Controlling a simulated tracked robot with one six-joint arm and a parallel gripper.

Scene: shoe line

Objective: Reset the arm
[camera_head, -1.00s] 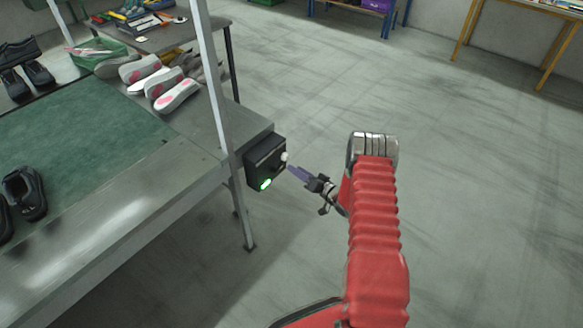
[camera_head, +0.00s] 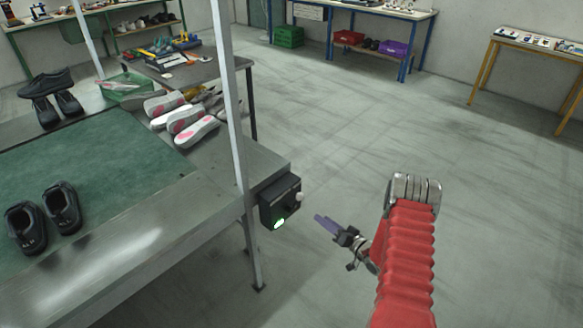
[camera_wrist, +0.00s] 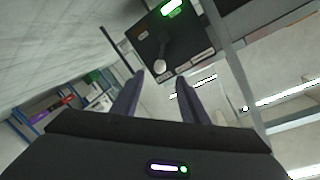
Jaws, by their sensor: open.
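My red arm reaches up from the bottom right of the head view. My gripper (camera_head: 327,224), with purple fingers, is in free air just right of a black control box (camera_head: 281,202). The box hangs at the end of the conveyor and has a lit green light and a pale knob. A gap shows between the gripper and the box. In the wrist view my gripper (camera_wrist: 158,102) has its two fingers apart with nothing between them, and the control box (camera_wrist: 172,45) is beyond the fingertips.
The conveyor (camera_head: 150,240) with a green mat and black shoes (camera_head: 42,215) fills the left. A metal post (camera_head: 228,110) stands at its edge. Pale shoes (camera_head: 185,120) lie near a tool table (camera_head: 225,66). The floor (camera_head: 370,130) to the right is clear. A yellow-legged table (camera_head: 488,70) stands far right.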

